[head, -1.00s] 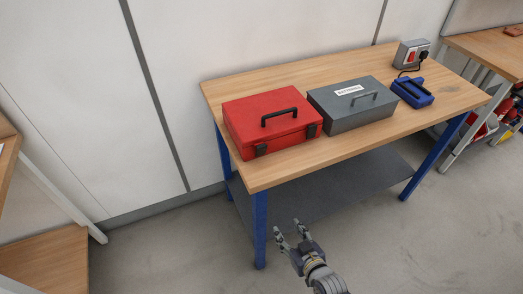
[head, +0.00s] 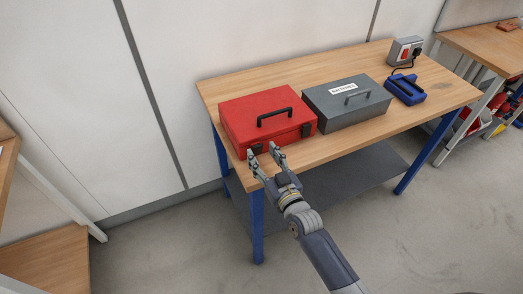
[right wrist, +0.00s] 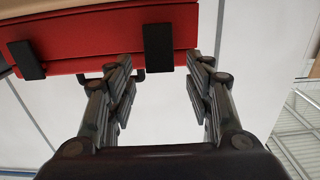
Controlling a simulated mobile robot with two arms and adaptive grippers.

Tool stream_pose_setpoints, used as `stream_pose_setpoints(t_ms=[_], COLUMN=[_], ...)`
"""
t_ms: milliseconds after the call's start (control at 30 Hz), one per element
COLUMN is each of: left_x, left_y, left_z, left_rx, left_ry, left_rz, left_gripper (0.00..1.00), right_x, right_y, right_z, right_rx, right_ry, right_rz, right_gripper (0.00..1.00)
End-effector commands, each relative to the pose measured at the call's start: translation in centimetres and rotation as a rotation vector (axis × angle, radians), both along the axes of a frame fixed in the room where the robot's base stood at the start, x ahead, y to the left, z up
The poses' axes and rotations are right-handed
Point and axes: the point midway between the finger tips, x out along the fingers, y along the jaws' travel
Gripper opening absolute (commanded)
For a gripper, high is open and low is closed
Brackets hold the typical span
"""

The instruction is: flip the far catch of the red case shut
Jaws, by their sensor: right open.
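The red case (head: 250,112) sits closed on the wooden bench, with a black handle (head: 274,116) on its lid. Two black catches are on its front: one at the left (head: 258,148), partly behind my fingers, and the farther one at the right (head: 306,130). Whether either is flipped shut is too small to tell. My right gripper (head: 263,157) is open and empty, just in front of the left catch. In the right wrist view, the fingers (right wrist: 160,62) point at the case, with one catch (right wrist: 158,45) between them and the other (right wrist: 27,60) off to the left. My left gripper is out of view.
A grey labelled box (head: 345,105) stands close to the right of the red case. A blue item (head: 406,90) and a grey switch box (head: 405,50) are farther right. The bench (head: 330,146) has a bare strip along its front edge.

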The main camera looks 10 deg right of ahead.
Motion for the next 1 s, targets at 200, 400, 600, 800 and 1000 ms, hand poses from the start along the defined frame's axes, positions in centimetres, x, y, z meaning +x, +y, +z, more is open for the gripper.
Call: stream_pose_setpoints(t_ms=[200, 400, 600, 800, 1000], left_x=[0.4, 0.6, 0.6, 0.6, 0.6], left_y=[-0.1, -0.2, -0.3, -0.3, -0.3], left_z=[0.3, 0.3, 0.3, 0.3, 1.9], left_rx=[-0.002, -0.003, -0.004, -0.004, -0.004], left_ry=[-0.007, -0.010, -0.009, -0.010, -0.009], left_rz=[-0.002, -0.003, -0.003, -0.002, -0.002], left_gripper=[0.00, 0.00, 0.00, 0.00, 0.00], right_x=[1.5, 1.6, 1.6, 1.6, 1.8], right_y=[0.5, 0.5, 0.5, 0.5, 0.6], right_z=[0.0, -0.1, -0.1, -0.1, 0.7], right_rx=[-0.001, -0.001, 0.000, 0.000, -0.010], right_ry=[0.001, 0.001, 0.001, 0.001, 0.030], right_rz=[-0.001, 0.000, 0.000, -0.001, 0.000], right_gripper=[0.48, 0.48, 0.23, 0.04, 0.04])
